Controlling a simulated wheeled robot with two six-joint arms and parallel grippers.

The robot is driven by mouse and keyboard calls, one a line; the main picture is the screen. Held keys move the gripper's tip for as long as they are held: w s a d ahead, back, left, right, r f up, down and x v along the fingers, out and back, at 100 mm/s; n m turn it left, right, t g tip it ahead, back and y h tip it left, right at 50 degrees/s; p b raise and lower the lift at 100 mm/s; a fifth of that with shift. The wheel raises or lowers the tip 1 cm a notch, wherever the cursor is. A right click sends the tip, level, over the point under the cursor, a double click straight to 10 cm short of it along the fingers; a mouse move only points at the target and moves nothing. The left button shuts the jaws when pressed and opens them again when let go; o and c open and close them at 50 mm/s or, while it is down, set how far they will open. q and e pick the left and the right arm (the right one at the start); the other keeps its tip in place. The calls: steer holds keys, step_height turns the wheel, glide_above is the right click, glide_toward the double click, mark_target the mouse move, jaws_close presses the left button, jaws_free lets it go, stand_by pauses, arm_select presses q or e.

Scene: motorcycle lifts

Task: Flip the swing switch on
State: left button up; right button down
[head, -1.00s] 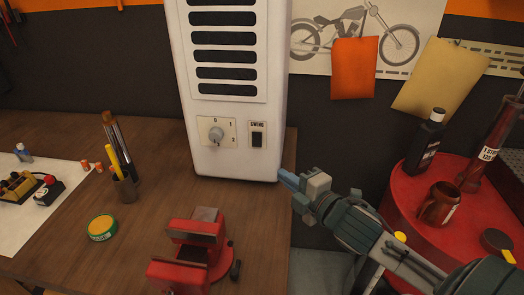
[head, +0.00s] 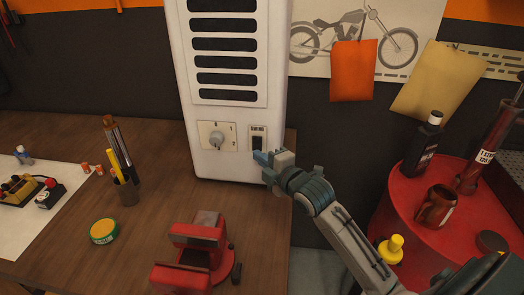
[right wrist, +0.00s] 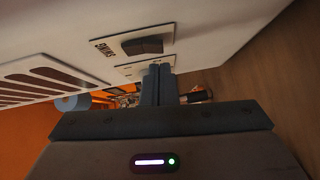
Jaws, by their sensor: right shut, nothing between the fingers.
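The swing switch (head: 258,142) is a dark rocker on a small plate labelled SWING, low on the front of a white heater-like unit (head: 205,158). In the right wrist view the switch (right wrist: 143,45) shows just above and left of the fingertips. My right gripper (head: 262,158) is shut and empty, its tips just below the switch and close to the unit's front. The gripper also shows in the right wrist view (right wrist: 158,70). I cannot tell whether the tips touch the panel. My left gripper is not in view.
A round knob (head: 216,138) sits left of the switch. A red vise (head: 200,245) stands on the wooden bench (head: 130,255) below. A pen cup (head: 126,190) and a yellow-green tin (head: 104,231) are further left. A red round table (head: 405,205) with bottles stands at right.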

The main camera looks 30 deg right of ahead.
steer(key=shift+w+d+f, duration=0.1)
steer(key=shift+w+d, duration=0.4)
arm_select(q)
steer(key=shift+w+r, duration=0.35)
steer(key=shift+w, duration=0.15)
arm_select(e)
steer(key=shift+a, duration=0.1)
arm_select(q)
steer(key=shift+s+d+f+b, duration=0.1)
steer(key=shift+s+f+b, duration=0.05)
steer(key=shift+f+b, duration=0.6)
arm_select(e)
steer(key=shift+w+d+f, duration=0.1)
steer(key=shift+w+d, duration=0.05)
steer(key=shift+d, duration=0.1)
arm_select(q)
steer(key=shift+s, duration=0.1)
arm_select(e)
steer(key=shift+f, duration=0.1)
